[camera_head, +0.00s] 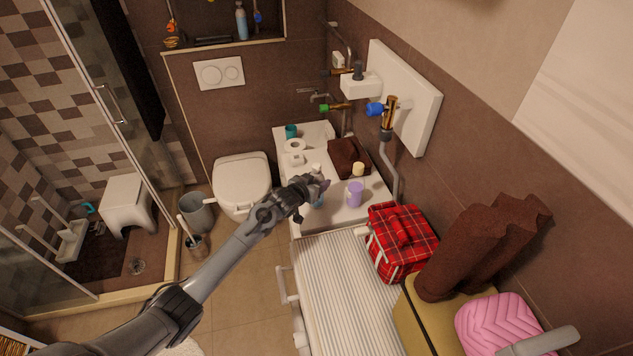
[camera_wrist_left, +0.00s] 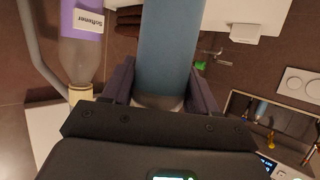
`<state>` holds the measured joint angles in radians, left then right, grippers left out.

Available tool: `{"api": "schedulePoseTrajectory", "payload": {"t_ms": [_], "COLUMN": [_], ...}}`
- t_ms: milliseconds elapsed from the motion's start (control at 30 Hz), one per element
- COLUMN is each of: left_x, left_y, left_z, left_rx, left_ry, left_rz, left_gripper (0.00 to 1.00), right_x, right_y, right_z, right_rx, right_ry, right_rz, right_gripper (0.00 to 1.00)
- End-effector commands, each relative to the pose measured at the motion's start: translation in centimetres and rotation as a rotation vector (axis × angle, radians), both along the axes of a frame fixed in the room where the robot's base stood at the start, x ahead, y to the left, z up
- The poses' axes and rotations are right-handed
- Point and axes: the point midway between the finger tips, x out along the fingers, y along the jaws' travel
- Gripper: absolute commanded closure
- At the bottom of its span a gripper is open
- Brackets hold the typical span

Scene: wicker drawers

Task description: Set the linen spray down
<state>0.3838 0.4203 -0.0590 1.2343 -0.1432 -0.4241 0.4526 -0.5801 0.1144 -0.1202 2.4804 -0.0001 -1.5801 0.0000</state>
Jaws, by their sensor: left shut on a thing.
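My left gripper (camera_head: 314,188) is above the white counter (camera_head: 347,216). It is shut on a blue bottle, the linen spray (camera_head: 319,203), which is largely hidden behind the fingers in the head view. In the left wrist view the blue bottle (camera_wrist_left: 168,45) stands between the two fingers of my left gripper (camera_wrist_left: 160,85); its label is not visible. I cannot tell whether its base touches the counter. My right gripper is not in view.
A purple softener bottle (camera_head: 355,194) stands just right of the gripper. A brown cloth bundle (camera_head: 348,157), a paper roll (camera_head: 295,146) and a teal cup (camera_head: 291,131) are farther back. A red plaid bag (camera_head: 401,241) is at the front right.

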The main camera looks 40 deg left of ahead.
Motion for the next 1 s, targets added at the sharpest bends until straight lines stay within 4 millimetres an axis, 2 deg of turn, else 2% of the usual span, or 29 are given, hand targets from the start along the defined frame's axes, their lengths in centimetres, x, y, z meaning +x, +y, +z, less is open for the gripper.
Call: {"api": "schedulePoseTrajectory", "payload": {"t_ms": [233, 267, 400, 767, 1000], "left_x": [0.0, 0.0, 0.0, 0.0, -1.9], "left_y": [0.0, 0.0, 0.0, 0.0, -0.3], "left_z": [-0.3, -0.3, -0.3, 0.1, 0.9], "left_rx": [0.0, 0.0, 0.0, 0.001, 0.001], "left_ry": [-0.002, 0.0, 0.001, 0.0, 0.001], "left_rz": [0.0, 0.0, 0.0, 0.0, -0.002], "left_gripper": [1.0, 0.37, 0.16, 0.16, 0.16], "right_x": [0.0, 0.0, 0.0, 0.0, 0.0], "right_y": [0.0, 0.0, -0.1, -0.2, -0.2], "right_z": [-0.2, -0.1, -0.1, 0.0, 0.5], "right_rx": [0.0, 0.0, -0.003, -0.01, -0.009], "right_ry": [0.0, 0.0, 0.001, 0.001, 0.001], "right_rz": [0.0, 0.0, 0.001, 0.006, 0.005], "right_gripper": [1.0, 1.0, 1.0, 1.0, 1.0]}}
